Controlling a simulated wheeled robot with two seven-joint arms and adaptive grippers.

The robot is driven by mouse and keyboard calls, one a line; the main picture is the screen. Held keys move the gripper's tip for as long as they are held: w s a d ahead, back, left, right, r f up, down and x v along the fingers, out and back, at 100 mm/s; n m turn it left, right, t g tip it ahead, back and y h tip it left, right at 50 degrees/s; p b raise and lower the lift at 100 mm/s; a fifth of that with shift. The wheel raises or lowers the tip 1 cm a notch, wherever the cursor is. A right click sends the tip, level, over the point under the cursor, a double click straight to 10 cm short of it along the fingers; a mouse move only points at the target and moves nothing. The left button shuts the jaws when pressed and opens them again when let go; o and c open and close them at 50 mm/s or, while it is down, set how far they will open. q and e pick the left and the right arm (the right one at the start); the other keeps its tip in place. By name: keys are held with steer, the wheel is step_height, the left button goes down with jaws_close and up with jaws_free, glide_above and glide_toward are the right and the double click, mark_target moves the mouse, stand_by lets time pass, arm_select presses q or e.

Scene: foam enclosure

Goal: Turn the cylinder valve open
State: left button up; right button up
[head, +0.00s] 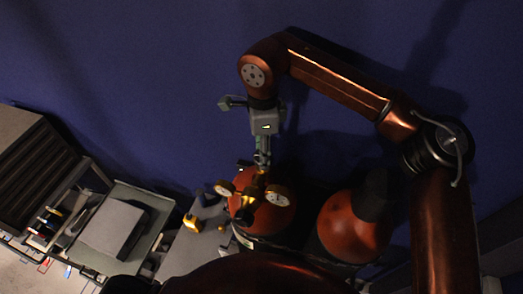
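A reddish-orange gas cylinder (262,220) stands upright near the middle of the head view. A brass valve and regulator (254,190) with two round white gauges sit on its top. My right arm comes in from the right and bends over the cylinder. My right gripper (262,157) points down, with its fingertips at or just behind the top of the brass fitting. I cannot tell whether it touches the valve or how far its fingers are apart. The valve's handwheel is not clearly visible. My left gripper is not in view.
A second reddish-orange cylinder (352,232) with a dark cap stands close on the right. A yellow object (192,223) lies on a grey surface at left. A grey case (112,228) and shelving stand farther left. A plain blue wall (130,70) is behind.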

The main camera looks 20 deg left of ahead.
steer(key=shift+w+r, duration=0.15)
steer(key=shift+r, duration=0.1)
steer(key=o, duration=0.8)
steer(key=shift+d, duration=0.1)
steer(key=o, duration=0.4)
steer(key=shift+d+f, duration=0.1)
steer(key=shift+f, duration=0.05)
steer(key=shift+c, duration=0.2)
step_height(320, 180, up, 12)
